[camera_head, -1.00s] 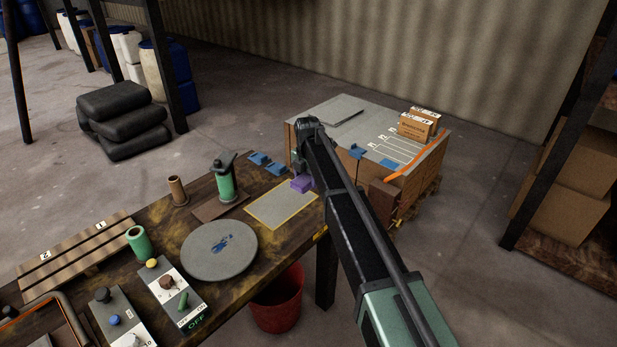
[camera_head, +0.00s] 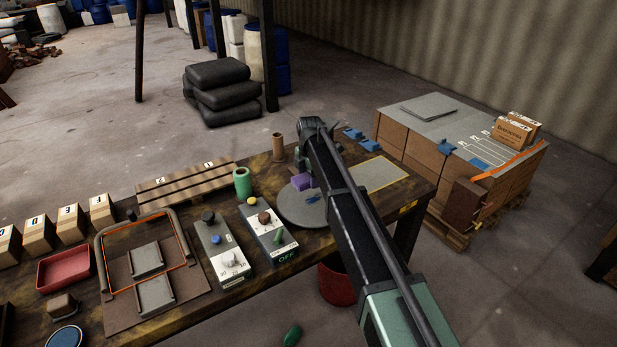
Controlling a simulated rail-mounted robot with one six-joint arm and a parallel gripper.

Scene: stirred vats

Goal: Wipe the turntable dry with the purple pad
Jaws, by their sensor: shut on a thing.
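The purple pad (camera_head: 302,182) shows just below my gripper (camera_head: 303,174), which is shut on it. The pad is over the back part of the grey round turntable (camera_head: 294,213); I cannot tell whether it touches the surface. A blue wet patch (camera_head: 313,197) shows on the turntable, to the right of the pad and partly beside my arm. My arm hides the turntable's right side. The jaws themselves are small and mostly hidden by my arm's end.
A control box marked OFF (camera_head: 270,236) stands left of the turntable, with a second box (camera_head: 221,255) beyond it. A yellow-edged mat (camera_head: 381,175) lies at right. A red bucket (camera_head: 335,284) is below.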

